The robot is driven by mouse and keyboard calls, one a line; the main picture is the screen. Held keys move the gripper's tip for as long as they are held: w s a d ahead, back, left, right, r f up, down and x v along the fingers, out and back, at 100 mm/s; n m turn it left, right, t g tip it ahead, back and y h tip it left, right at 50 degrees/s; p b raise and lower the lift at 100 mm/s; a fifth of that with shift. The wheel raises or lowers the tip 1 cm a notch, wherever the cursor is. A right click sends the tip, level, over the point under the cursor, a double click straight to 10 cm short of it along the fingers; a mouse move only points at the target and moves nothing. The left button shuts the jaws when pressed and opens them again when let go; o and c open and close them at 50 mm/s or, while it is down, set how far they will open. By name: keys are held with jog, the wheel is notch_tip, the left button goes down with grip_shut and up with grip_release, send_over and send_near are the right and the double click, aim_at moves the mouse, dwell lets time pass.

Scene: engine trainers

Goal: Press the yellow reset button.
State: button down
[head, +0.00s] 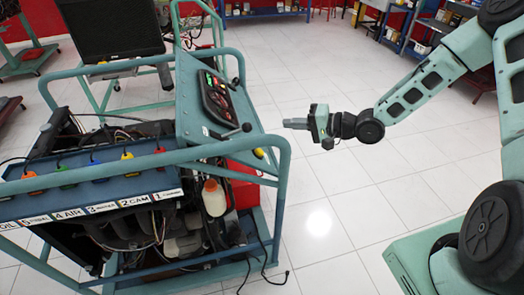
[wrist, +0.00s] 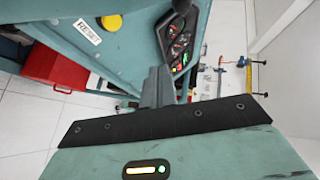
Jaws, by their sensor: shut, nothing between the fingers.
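The yellow reset button (wrist: 112,22) is round and sits on the teal panel of the engine trainer, beside a white RESET label (wrist: 87,31), at the top left of the wrist view. In the head view the button (head: 259,153) is small, near the panel's lower right corner. My gripper (head: 288,123) is shut and empty, to the right of the panel and apart from the button. In the wrist view the shut fingers (wrist: 157,76) lie below and to the right of the button.
A black gauge panel (head: 217,98) with a black-knobbed lever (head: 246,127) is close to the button. Teal frame rails (head: 285,165) surround the engine trainer. A red box (wrist: 57,67) is below the panel. The tiled floor (head: 345,175) right of the trainer is clear.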

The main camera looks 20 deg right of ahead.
aim_at(259, 152)
dwell(0.4)
jog(key=a+f+b, duration=0.2)
jog(key=f+b, duration=0.1)
jog(key=a+f+b, duration=0.3)
jog(key=shift+b, duration=0.4)
jog(key=shift+a+f, duration=0.25)
jog(key=shift+a, duration=0.2)
jog(key=shift+a+f, duration=0.1)
jog(key=shift+f, duration=0.05)
dwell(1.4)
jog(key=shift+a+f+b, duration=0.15)
jog(key=shift+f+b, duration=0.05)
jog(key=shift+b, duration=0.1)
